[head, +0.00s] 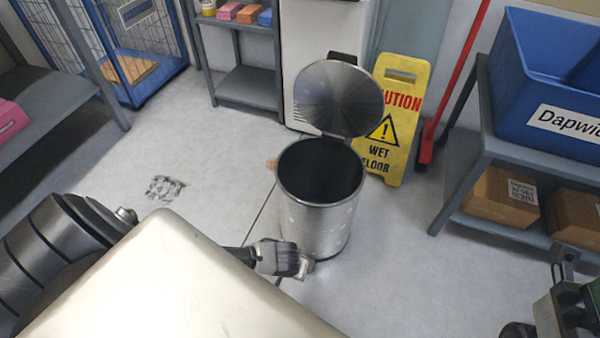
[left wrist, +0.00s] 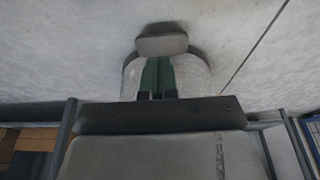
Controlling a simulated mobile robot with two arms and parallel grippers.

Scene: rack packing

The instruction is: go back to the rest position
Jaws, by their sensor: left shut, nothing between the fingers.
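My left gripper (head: 303,266) is low in the head view, at the foot of the steel bin, by its front base. It is shut and empty. I cannot tell whether it touches the bin. A pale panel in the foreground hides the middle of my left arm. My right gripper (head: 565,270) is at the lower right edge of the head view, partly cut off; its fingers are too unclear to judge. The steel bin (head: 318,220) stands upright with its round lid (head: 345,98) raised and a dark inside.
A yellow wet-floor sign (head: 391,150) stands behind the bin. At right, a grey shelf (head: 515,152) holds a blue crate (head: 520,75) above cardboard boxes (head: 500,197). A small grey rack (head: 247,86) and blue wire cage (head: 160,88) stand at the back.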

